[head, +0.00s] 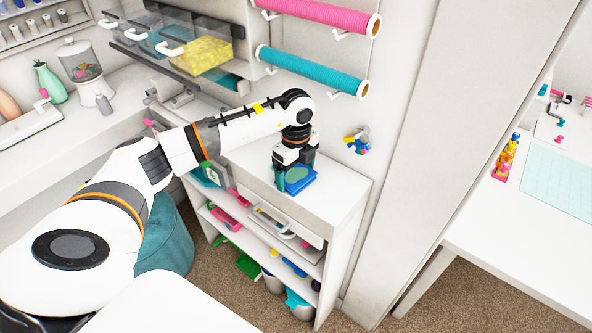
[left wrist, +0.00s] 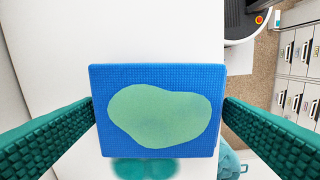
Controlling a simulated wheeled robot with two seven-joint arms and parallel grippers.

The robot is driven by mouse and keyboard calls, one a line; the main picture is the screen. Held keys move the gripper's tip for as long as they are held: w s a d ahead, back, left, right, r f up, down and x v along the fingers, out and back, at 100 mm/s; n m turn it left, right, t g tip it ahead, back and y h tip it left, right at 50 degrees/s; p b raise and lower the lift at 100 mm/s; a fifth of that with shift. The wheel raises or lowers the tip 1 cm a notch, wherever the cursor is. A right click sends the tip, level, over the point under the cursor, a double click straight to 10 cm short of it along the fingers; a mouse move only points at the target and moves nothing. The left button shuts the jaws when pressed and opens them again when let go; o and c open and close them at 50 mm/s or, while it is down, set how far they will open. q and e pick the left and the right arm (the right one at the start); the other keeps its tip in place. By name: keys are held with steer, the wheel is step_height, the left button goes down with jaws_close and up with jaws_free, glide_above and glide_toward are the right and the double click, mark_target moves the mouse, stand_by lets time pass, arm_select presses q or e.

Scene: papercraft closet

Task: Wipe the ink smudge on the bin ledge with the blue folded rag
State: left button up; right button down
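The blue folded rag (head: 300,183) with a green patch is at the top of the white bin ledge (head: 335,193). My left gripper (head: 296,172) points down over it. In the left wrist view, the teal fingers (left wrist: 158,110) press on opposite sides of the rag (left wrist: 150,76), so the gripper is shut on it. The teal ink smudge (left wrist: 145,169) shows on the white surface just below the rag's lower edge in that view; part of it may be under the rag. I cannot make out the smudge in the head view. My right gripper is not in view.
Shelves with coloured items (head: 250,265) are below the ledge. Pink (head: 320,20) and teal (head: 315,70) rolls hang on the wall above. Clear bins with a yellow block (head: 208,55) are at upper left. A white table (head: 530,240) stands at right.

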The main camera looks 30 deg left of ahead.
arm_select(q)
steer(key=shift+r+p, duration=0.3)
steer(key=shift+r, duration=0.05)
steer(key=shift+c, duration=0.3)
steer(key=c, duration=0.6)
